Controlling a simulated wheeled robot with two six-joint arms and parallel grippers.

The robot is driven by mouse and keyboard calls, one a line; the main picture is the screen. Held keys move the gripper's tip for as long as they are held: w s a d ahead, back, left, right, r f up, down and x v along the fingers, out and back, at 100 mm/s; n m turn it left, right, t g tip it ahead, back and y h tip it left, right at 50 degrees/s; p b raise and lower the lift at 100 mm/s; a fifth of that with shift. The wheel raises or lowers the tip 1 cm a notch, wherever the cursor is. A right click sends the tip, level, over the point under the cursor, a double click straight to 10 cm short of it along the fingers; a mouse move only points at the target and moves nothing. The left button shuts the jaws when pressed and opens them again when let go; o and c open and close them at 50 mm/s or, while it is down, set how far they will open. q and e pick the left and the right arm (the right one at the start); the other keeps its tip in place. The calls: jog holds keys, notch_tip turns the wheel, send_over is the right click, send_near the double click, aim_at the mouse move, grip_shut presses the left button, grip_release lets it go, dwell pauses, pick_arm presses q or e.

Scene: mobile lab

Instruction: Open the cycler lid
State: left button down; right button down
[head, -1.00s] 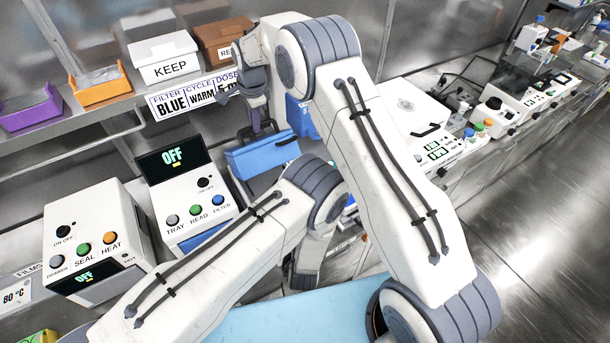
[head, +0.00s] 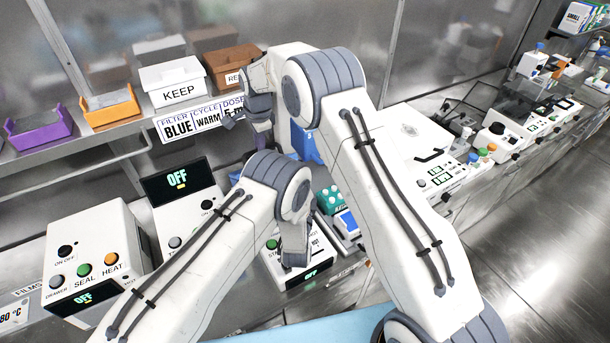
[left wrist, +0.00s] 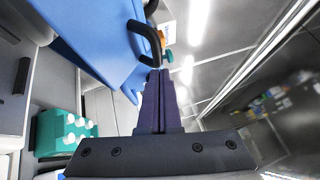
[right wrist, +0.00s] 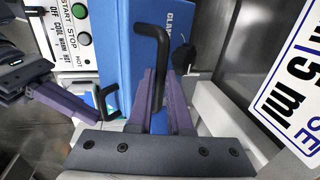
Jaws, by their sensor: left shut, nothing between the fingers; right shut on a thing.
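The cycler's blue lid (right wrist: 116,45) carries a black bar handle (right wrist: 152,48). My right gripper (right wrist: 160,90) is shut on this handle. The lid also shows in the left wrist view (left wrist: 95,35), tilted, with the black handle (left wrist: 147,40) at its edge. My left gripper (left wrist: 158,80) is shut and empty, its tips close to the handle in that view. It also shows at the left of the right wrist view (right wrist: 68,106). In the head view my arms hide most of the cycler; its front panel (head: 312,276) reads OFF. The lid's exact angle is unclear.
A teal rack (head: 331,198) stands right of the cycler. Left are a sealer (head: 95,255) and a machine with a dark OFF screen (head: 178,182). A shelf above holds a KEEP box (head: 178,82), a brown box (head: 228,62) and colored bins. More devices line the bench to the right.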

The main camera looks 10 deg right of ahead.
jog(key=shift+s+f, duration=0.1)
jog(key=shift+f, duration=0.1)
pick_arm(q)
jog(key=shift+w+a+r+n, duration=0.25)
jog(key=shift+w+r+n, duration=0.05)
jog(key=shift+w+r, duration=0.3)
pick_arm(e)
jog(key=shift+s+f, duration=0.1)
jog(key=c, duration=0.8)
grip_release()
jog(key=shift+c, duration=0.2)
